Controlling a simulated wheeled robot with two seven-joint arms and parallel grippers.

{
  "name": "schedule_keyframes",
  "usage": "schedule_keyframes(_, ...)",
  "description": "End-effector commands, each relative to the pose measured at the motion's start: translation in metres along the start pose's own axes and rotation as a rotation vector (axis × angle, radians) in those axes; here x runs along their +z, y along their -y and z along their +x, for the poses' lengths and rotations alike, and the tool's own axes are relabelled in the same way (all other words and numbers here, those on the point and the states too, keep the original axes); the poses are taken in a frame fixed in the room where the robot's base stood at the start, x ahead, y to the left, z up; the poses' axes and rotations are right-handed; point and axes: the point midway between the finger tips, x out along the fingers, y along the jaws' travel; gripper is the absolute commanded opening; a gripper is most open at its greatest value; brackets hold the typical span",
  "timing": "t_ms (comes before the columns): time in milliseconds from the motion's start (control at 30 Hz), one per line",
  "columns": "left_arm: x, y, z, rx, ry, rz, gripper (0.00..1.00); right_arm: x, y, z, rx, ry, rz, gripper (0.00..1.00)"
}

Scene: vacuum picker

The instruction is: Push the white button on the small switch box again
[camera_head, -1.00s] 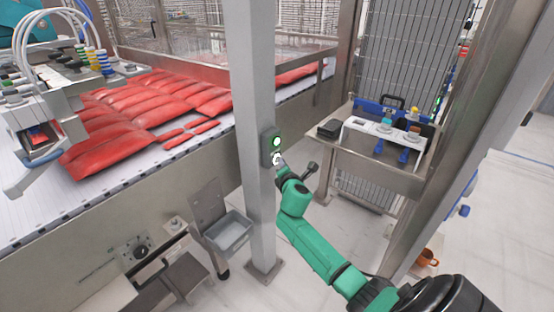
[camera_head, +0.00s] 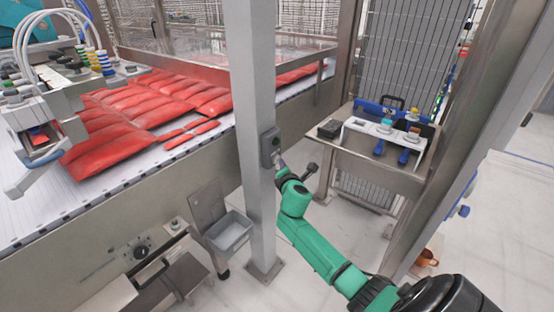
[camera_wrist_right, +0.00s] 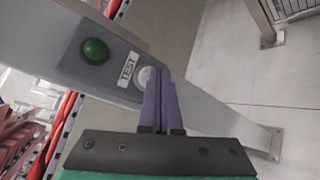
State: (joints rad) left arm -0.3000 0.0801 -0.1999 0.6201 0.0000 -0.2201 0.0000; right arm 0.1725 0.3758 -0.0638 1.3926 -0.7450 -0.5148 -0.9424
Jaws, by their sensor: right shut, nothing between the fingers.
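The small switch box (camera_head: 270,147) is a dark grey box on the grey post. In the right wrist view it carries a dark green lamp (camera_wrist_right: 95,51), a TEST label (camera_wrist_right: 129,67) and the round white button (camera_wrist_right: 147,77). My right gripper (camera_head: 279,160) is at the lower part of the box. Its purple fingers (camera_wrist_right: 160,76) are shut with nothing between them. The fingertips lie at the right edge of the white button and partly cover it; they look in contact or very close. The lamp is unlit. My left gripper is not in view.
The grey post (camera_head: 254,210) stands upright beside my right arm. Behind it is a conveyor (camera_head: 40,200) with red bags (camera_head: 110,145). A metal shelf (camera_head: 375,165) with small devices stands at the right. A small grey bin (camera_head: 230,232) is left of the post.

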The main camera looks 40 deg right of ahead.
Motion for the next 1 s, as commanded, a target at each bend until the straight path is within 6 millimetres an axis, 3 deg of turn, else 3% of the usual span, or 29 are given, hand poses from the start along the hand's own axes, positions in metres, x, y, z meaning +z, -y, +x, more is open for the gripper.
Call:
schedule_keyframes(500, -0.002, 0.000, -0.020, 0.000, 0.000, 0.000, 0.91, 0.030, 0.029, -0.040, -0.001, 0.000, -0.002, 0.00)
schedule_keyframes(1000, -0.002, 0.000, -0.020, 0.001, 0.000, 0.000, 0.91, 0.029, 0.031, -0.041, -0.004, -0.002, 0.003, 0.00)
